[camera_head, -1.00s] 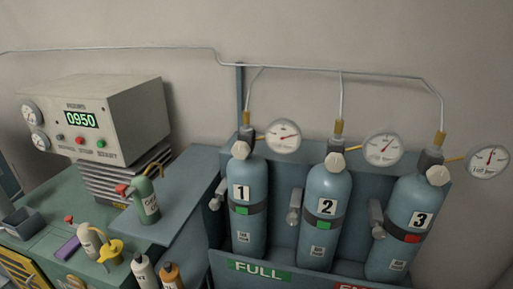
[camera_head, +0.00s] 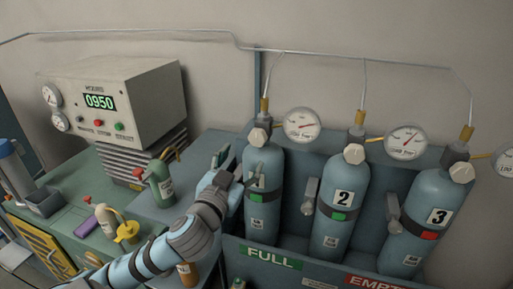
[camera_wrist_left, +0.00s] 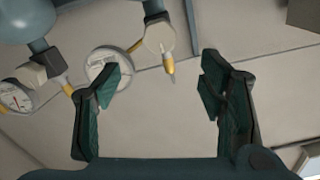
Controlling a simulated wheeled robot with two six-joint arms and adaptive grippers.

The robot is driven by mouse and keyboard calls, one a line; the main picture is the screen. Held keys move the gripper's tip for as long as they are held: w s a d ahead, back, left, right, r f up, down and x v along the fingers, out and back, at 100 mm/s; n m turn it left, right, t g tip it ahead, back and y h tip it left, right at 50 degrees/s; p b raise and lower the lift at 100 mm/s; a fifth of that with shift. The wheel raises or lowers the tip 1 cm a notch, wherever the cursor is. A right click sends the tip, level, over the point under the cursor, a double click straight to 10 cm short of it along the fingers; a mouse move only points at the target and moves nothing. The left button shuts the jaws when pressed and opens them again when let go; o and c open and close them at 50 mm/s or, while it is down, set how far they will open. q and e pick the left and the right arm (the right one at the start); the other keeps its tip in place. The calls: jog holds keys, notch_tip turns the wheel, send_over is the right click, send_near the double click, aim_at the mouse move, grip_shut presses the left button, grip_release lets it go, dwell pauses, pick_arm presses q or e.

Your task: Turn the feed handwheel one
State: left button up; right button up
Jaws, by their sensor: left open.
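Cylinder 1 (camera_head: 264,205) is a blue bottle at the left of the rack, its number label partly covered by my gripper. Its pale, many-sided handwheel (camera_head: 258,138) sits at the top and also shows in the left wrist view (camera_wrist_left: 158,38). My left gripper (camera_head: 239,165) is open and empty, below and left of that handwheel in the head view. In the wrist view the wheel appears between and beyond the finger tips, apart from them. The round gauge (camera_head: 301,125) is to the wheel's right. My right gripper is not in view.
Cylinders 2 (camera_head: 339,220) and 3 (camera_head: 418,225) stand to the right with their own wheels and gauges. A thin pipe (camera_head: 362,85) rises behind. A green bottle (camera_head: 160,185) and a control box reading 0950 (camera_head: 125,100) are on the left.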

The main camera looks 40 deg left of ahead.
aim_at(256, 140)
pick_arm(q)
jog(key=x, duration=1.1)
jog(key=shift+w+a+f+b, duration=0.25)
jog(key=shift+w+f+b, duration=0.05)
jog(key=shift+w, duration=0.5)
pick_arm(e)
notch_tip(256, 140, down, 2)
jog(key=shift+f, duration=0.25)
pick_arm(q)
jog(key=shift+a, duration=0.1)
jog(key=shift+c, duration=0.4)
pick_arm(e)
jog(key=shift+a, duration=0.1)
pick_arm(q)
jog(key=shift+a, duration=0.1)
jog(key=c, duration=1.1)
jog(key=shift+n, duration=0.3)
